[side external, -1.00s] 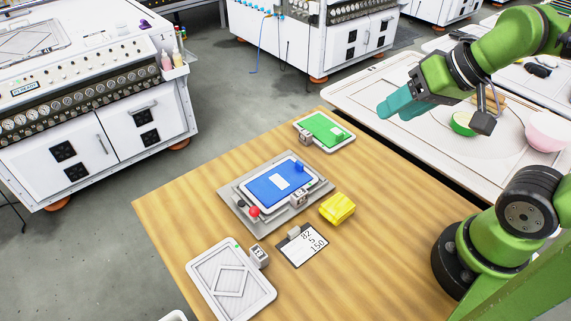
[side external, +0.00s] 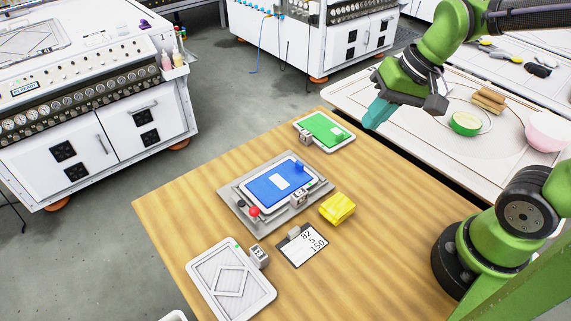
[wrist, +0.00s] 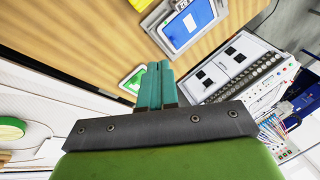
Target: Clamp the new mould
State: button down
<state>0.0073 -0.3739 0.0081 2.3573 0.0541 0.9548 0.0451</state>
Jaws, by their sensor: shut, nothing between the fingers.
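A blue mould (side external: 272,190) with a white label lies in the grey plate fixture (side external: 237,207) on the wooden table; it also shows in the wrist view (wrist: 181,25). A red knob (side external: 254,211) and a dark knob (side external: 240,204) sit at the fixture's left corner, and a blue knob (side external: 300,167) at its far corner. A green mould (side external: 323,129) lies behind, and a grey mould (side external: 229,281) with a diamond pattern lies in front. My gripper (side external: 376,116), with teal fingers, is shut and empty, above the table's far right edge. The wrist view shows its fingers (wrist: 154,88) together.
A yellow block (side external: 338,209) and a card with numbers (side external: 304,246) lie right of the fixture. Small numbered tags stand by the moulds. The table's right part is clear.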

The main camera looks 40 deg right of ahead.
jog(key=w+a+f+m+g+y, duration=0.5)
jog(key=w+a+f+m, duration=0.2)
jog(key=w+m, duration=0.3)
jog(key=shift+w+a+g, duration=0.3)
jog(key=shift+w+a, duration=0.25)
jog(key=shift+a, duration=0.15)
send_near(245, 204)
jog(key=s+f, duration=0.1)
jog(key=s, duration=0.1)
jog(key=s+d+f, duration=0.1)
jog(key=s, duration=0.1)
jog(key=shift+s+f, duration=0.1)
jog(key=shift+f, duration=0.2)
jog(key=shift+s+a+f, duration=0.1)
jog(key=shift+a, duration=0.5)
jog(key=shift+s+a+f, duration=0.1)
jog(key=shift+a, duration=0.5)
jog(key=shift+s+a+f, duration=0.1)
jog(key=shift+a+f, duration=0.05)
jog(key=shift+a, duration=0.55)
